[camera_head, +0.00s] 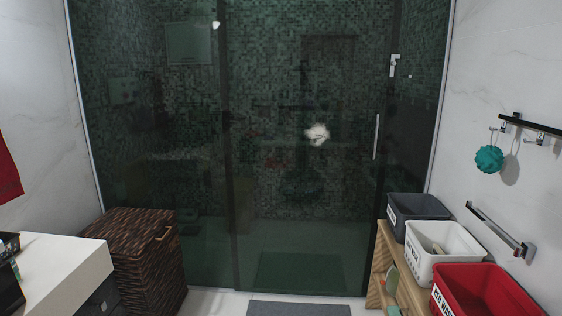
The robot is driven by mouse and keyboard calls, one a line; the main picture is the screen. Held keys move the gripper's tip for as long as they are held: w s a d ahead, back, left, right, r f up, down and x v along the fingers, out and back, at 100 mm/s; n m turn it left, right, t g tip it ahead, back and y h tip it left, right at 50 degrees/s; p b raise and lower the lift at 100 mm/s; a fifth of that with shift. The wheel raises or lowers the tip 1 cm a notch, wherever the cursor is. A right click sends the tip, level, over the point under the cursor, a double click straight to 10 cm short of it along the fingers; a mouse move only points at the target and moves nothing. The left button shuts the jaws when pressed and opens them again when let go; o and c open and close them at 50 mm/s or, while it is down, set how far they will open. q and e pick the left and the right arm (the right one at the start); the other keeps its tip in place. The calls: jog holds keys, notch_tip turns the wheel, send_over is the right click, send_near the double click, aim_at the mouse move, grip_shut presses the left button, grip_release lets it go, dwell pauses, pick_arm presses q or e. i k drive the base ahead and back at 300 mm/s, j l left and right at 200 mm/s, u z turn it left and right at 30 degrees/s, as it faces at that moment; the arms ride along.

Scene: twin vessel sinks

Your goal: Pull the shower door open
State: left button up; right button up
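The shower door (300,200) is a dark, see-through glass panel in the middle of the head view, in front of a mosaic-tiled shower. It looks shut, with its right edge near the dark frame on the right. A slim, pale vertical handle (376,136) sits near the door's right edge. A fixed glass panel (155,150) stands to its left. Neither of my grippers shows in this view, so nothing touches the handle.
A wooden shelf (412,290) with a grey bin (418,212), a white bin (444,262) and a red bin (482,290) stands at the right, close to the handle side. A wicker hamper (145,258) and a white counter (62,268) stand left. A grey mat (298,308) lies before the door.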

aim_at(307, 89)
jog(key=i+l+z, duration=0.25)
jog(key=i, duration=0.7)
jog(key=i+z, duration=0.1)
jog(key=z, duration=0.25)
jog(key=i+z, duration=0.1)
jog(key=z, duration=0.25)
jog(key=i+j+z, duration=0.1)
jog(key=z, duration=0.25)
